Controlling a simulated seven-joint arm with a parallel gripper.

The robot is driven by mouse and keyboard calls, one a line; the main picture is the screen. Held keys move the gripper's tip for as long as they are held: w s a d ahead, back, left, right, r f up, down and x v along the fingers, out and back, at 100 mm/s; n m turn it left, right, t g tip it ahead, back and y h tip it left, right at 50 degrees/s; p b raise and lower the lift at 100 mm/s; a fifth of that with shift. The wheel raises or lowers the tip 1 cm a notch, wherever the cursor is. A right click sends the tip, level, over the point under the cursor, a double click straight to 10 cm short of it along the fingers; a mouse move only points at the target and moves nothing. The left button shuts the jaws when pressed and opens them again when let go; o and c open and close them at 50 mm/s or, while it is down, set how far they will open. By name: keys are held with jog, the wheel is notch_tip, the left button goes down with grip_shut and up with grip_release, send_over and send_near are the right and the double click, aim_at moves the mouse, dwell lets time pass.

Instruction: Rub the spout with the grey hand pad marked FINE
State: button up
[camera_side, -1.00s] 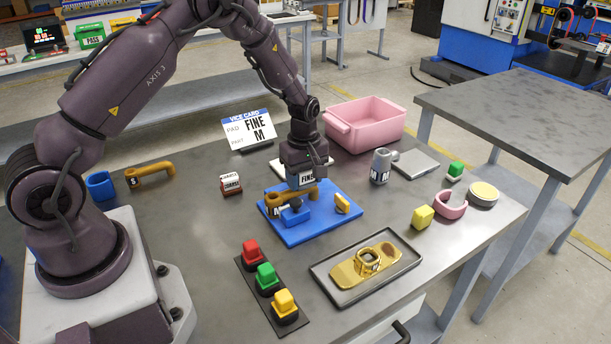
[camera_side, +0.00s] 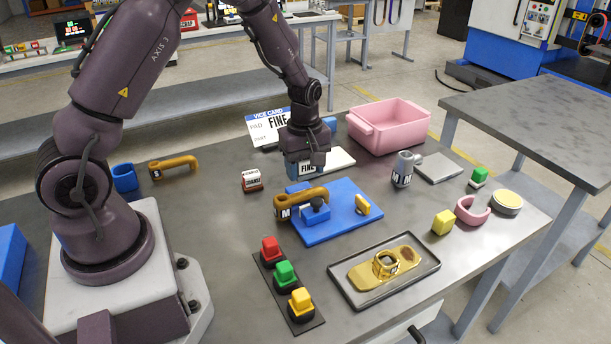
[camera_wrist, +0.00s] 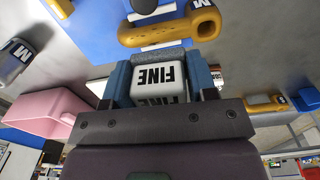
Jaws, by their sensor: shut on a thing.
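My gripper (camera_side: 306,168) is shut on the grey hand pad (camera_side: 308,171), whose white label reads FINE. In the wrist view the pad (camera_wrist: 160,82) sits between the blue jaws, its grey rough face outward. The brass spout (camera_side: 302,202), marked M, lies in the blue vice (camera_side: 314,215) on a blue plate (camera_side: 341,226). The spout also shows in the wrist view (camera_wrist: 172,30), with a visible gap between it and the pad. The pad is behind and above the spout in the side view.
A card (camera_side: 268,127) reading FINE stands behind my gripper.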

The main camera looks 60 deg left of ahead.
jog(key=shift+r, duration=1.75)
jog(key=s+a+f, duration=0.1)
jog(key=s+a, duration=0.5)
jog(key=s, duration=0.6)
send_over(278, 179)
jog(key=shift+n, duration=0.3)
jog(key=f, duration=0.9)
jog(key=shift+s+d, duration=0.2)
jog(key=shift+s, duration=0.2)
jog(key=shift+w+a+f, duration=0.1)
jog(key=shift+w+f, duration=0.05)
jog(key=shift+w+a+f, duration=0.1)
jog(key=shift+w+f, duration=0.05)
jog(key=shift+f, duration=0.75)
jog(key=shift+w+a+f, duration=0.1)
jog(key=shift+f, duration=0.8)
